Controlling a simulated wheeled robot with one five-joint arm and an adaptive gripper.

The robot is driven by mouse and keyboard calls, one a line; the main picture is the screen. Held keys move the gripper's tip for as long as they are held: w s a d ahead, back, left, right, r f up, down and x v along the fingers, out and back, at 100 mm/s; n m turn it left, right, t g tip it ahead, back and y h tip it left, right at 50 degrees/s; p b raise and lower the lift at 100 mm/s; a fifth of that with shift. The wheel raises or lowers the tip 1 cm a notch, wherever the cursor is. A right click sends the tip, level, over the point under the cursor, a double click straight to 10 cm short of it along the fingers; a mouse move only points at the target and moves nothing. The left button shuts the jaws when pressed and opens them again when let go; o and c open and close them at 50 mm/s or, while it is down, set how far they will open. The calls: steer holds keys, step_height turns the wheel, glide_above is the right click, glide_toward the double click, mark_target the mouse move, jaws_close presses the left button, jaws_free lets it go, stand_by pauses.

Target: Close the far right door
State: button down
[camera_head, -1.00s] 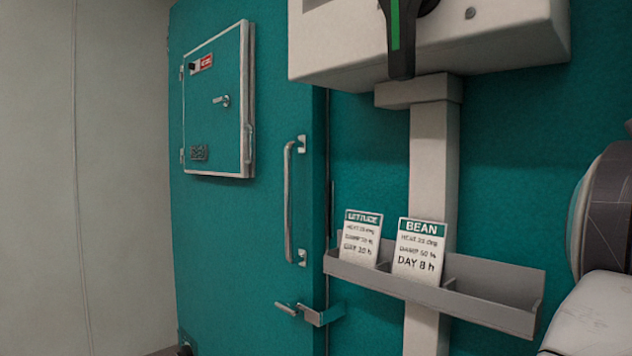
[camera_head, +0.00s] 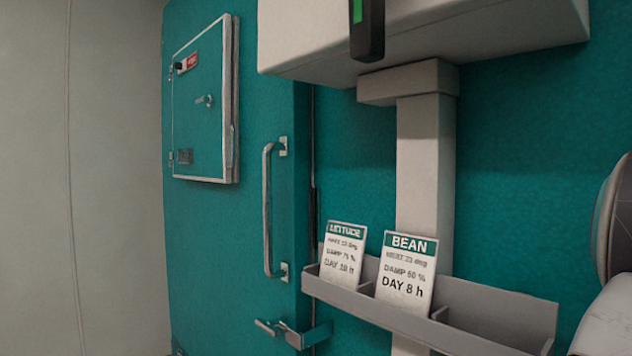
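A teal door (camera_head: 225,235) stands left of the control post, with a vertical metal bar handle (camera_head: 268,210) near its right edge. A small latch (camera_head: 285,332) sits below the handle. The door carries a framed hatch panel (camera_head: 203,110) with a small knob and a red label. A narrow dark gap runs along the door's right edge; I cannot tell whether the door is fully shut. I cannot tell whether this is the far right door. My gripper is not in view; part of what seems my own arm shows at the right edge.
A white box (camera_head: 430,35) on a post (camera_head: 424,165) juts out at the top. A grey tray (camera_head: 480,310) on the post holds a lettuce card (camera_head: 343,255) and a bean card (camera_head: 407,272). A pale wall (camera_head: 110,180) is at the left.

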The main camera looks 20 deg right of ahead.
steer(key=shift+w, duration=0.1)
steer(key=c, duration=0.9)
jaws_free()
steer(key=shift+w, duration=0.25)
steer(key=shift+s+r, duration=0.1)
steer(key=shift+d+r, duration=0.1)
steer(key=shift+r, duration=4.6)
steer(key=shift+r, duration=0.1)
